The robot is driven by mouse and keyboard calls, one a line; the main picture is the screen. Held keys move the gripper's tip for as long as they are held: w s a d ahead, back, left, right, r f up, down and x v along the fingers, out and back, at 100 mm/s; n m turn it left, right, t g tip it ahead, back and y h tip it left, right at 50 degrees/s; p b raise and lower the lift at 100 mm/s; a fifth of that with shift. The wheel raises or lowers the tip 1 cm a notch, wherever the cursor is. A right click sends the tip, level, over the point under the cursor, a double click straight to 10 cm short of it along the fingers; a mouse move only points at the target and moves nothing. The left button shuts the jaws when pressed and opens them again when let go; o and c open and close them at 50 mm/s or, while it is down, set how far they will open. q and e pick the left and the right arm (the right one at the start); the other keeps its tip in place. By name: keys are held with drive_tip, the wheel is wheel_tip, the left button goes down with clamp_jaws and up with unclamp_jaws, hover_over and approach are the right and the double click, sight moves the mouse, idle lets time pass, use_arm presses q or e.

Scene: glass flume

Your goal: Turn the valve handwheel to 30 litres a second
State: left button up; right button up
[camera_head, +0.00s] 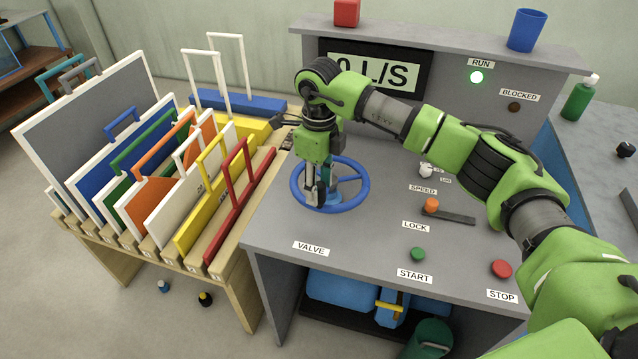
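The blue valve handwheel (362,192) lies flat on the grey console, above the VALVE label (311,248). My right gripper (318,196) points down over the left part of the wheel, its fingertips by the rim and hub. I cannot tell whether the fingers close on the rim. The flow display (398,76) ends in "L/S". My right arm covers part of its number; a digit that looks like 0 shows at its left. My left gripper is not in view.
A wooden rack (241,290) of coloured panels stands left.

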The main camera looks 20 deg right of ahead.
drive_tip(key=shift+f, duration=0.6)
clamp_jaws()
drive_tip(key=shift+w+a, duration=0.1)
